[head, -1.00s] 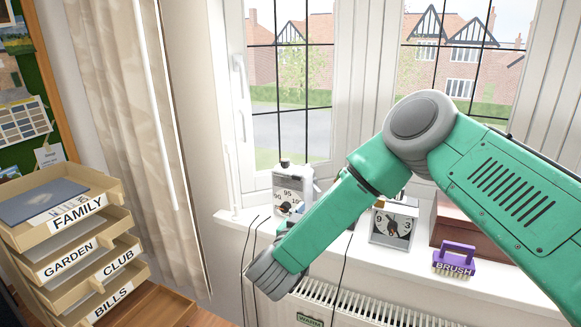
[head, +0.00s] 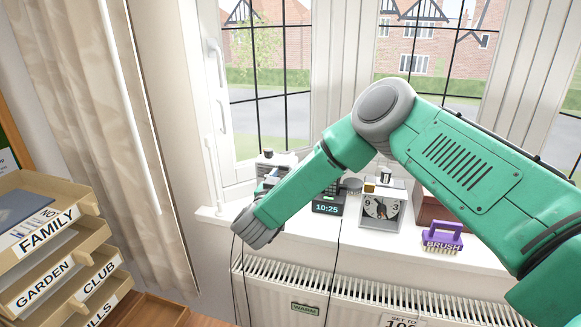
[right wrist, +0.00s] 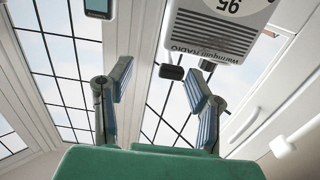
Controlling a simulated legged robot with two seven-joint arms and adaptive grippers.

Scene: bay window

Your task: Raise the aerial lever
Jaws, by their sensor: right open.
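The radio shows upside down in the right wrist view (right wrist: 215,28), a pale box with a 95 on its dial. In the head view its top (head: 265,157) shows behind my arm; most of its front is hidden. Two dark knobs stick out at its edge in the right wrist view, one (right wrist: 172,72) seen between my fingertips; I cannot tell for sure which is the aerial lever. My right gripper (right wrist: 158,70) is open, its fingers apart, with nothing visibly held. In the head view its fingers are mostly hidden behind my forearm. My left gripper is not in view.
On the sill right of my arm stand a digital clock (head: 327,208), a dial clock (head: 381,209) and a purple brush (head: 442,238). A radiator (head: 370,290) is below. Labelled trays (head: 60,250) stand at the left. Window panes are close behind the radio.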

